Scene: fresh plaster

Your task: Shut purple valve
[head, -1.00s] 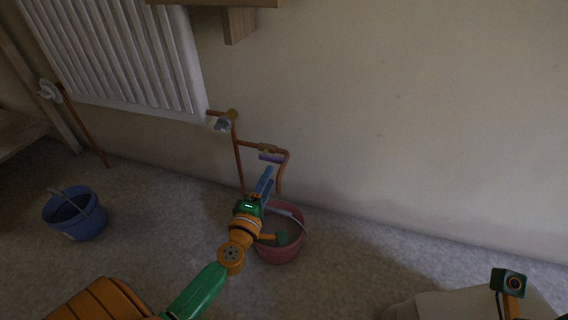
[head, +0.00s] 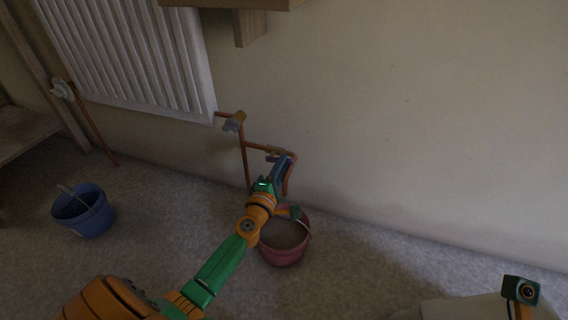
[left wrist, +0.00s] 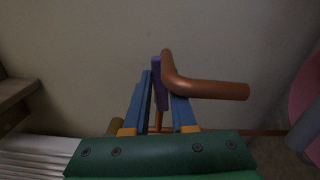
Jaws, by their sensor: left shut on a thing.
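The purple valve handle (left wrist: 158,80) shows in the left wrist view between my two blue fingers, close to a bent copper pipe (left wrist: 205,88). In the head view my left gripper (head: 283,164) is at the valve on the copper pipe branch, above the red bucket, and mostly covers the handle. The brass valve body (head: 274,150) shows just behind the fingers. My left gripper (left wrist: 161,100) is shut on the purple handle. My right gripper's fingers do not show.
A red bucket (head: 284,257) stands under my left wrist. A blue bucket (head: 84,222) stands at the left. A wooden shelf (head: 240,3) juts out above.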

